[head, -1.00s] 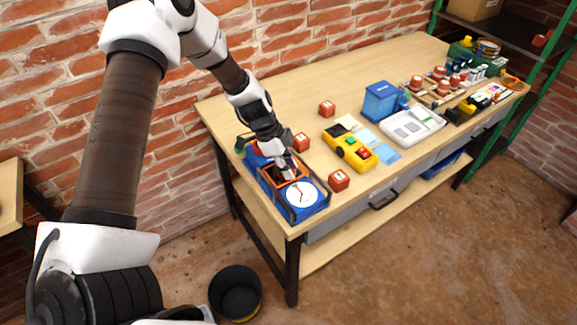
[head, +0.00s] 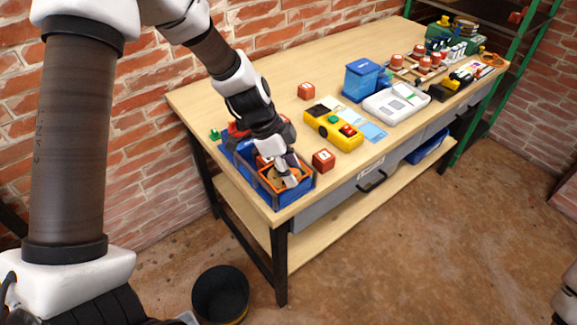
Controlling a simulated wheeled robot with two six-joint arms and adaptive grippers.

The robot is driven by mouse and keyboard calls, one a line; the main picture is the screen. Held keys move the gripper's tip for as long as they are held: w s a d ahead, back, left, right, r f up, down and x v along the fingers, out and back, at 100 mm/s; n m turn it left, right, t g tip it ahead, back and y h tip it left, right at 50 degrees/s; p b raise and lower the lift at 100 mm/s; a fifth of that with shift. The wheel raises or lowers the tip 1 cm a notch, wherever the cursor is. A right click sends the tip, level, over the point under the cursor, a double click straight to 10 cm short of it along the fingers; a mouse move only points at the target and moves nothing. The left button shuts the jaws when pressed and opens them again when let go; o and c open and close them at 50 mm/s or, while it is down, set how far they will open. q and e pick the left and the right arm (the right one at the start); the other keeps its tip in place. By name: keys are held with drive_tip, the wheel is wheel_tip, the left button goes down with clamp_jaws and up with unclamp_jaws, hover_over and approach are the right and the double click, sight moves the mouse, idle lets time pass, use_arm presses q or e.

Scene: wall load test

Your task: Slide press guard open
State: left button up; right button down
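The press is a blue machine (head: 286,201) at the table's front left corner. Its orange guard frame (head: 302,167) is at the end nearest the table's front edge, where the white dial is no longer clearly visible. My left gripper (head: 288,179) points down at the orange frame, with its fingertips in or against it. The gripper hides part of the guard, and I cannot tell whether its fingers are closed on it.
A red cube (head: 323,160) stands close right of the press; another red cube (head: 306,91) is farther back. A yellow control box (head: 333,131), a white tray (head: 397,103) and a blue box (head: 362,79) lie rightward. A black bin (head: 220,294) stands on the floor.

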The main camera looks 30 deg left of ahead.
sight(272, 179)
use_arm(q)
drive_tip(key=shift+d, duration=0.15)
drive_tip(key=v, duration=1.2)
